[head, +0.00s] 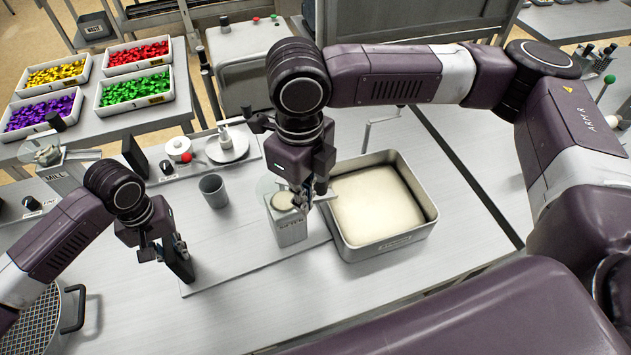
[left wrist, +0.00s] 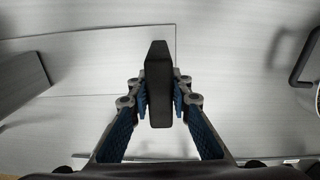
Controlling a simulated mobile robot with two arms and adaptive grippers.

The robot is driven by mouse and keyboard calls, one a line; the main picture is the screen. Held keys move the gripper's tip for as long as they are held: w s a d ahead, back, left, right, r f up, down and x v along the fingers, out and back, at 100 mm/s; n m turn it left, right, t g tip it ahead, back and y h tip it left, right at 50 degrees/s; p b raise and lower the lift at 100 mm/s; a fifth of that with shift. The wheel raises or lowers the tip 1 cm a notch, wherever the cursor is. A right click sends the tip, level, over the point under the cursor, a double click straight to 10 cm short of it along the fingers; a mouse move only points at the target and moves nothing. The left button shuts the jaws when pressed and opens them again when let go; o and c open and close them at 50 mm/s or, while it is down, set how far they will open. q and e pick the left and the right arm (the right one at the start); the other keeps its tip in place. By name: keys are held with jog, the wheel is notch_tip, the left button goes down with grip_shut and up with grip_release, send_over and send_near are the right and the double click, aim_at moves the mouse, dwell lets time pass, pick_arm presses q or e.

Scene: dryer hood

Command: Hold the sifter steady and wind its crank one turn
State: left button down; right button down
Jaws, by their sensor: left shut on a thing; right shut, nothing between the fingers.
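The sifter (head: 290,228) is a grey box with a label on its front and a clear round top. It stands left of a metal tray (head: 437,213) of pale powder. My right gripper (head: 303,197) is shut right above the sifter's top and hides part of it. A thin pale bar (head: 326,197) beside it may be the crank; I cannot tell if they touch. My left gripper (head: 166,253) is shut on a dark upright block (head: 180,265), left of the sifter and apart from it. The block shows between the fingers in the left wrist view (left wrist: 158,85).
A grey cup (head: 213,190) stands behind and left of the sifter. The mill (head: 60,165) is at the left. Bins of coloured pieces (head: 134,88) stand at the back left. Bare table lies in front.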

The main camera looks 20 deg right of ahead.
jog(key=shift+w+d+n, duration=0.3)
jog(key=shift+d+n, duration=0.45)
jog(key=shift+n, duration=0.25)
jog(key=shift+w+d+n, duration=0.3)
jog(key=shift+d+n, duration=0.45)
jog(key=shift+n, duration=0.25)
notch_tip(320, 180, up, 7)
jog(key=s+a, duration=0.1)
jog(key=a, duration=0.1)
